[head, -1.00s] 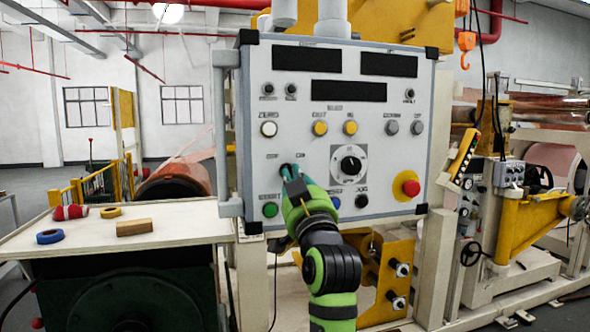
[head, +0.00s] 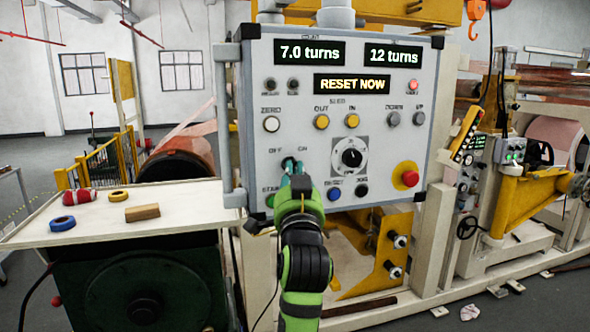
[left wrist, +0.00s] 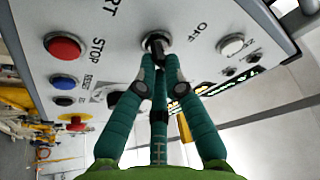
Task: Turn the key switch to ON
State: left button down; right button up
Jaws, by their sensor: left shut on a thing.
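The key switch (head: 289,162) is on the grey control panel (head: 230,130), between the OFF and ON labels. In the left wrist view its round collar and dark key (left wrist: 157,42) show at the fingertips. My left gripper (head: 291,176) reaches up to the panel with teal fingers and is shut on the key; it also shows in the left wrist view (left wrist: 158,62). The fingers hide part of the key, so its exact angle is hard to read. The panel displays (head: 352,84) are lit: 7.0 turns, 12 turns and RESET NOW. My right gripper is not in view.
Near the gripper are a green button (head: 269,201), a blue button (head: 333,193), a black dial (head: 352,157) and a red emergency stop (head: 410,178).

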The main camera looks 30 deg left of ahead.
pick_arm(q)
jog(key=shift+s+r, duration=0.1)
jog(key=shift+r, duration=0.25)
jog(key=c, duration=1.4)
grip_release()
jog(key=shift+o, duration=0.4)
jog(key=shift+a+f, duration=0.1)
jog(key=shift+f, duration=0.2)
jog(key=v, duration=0.7)
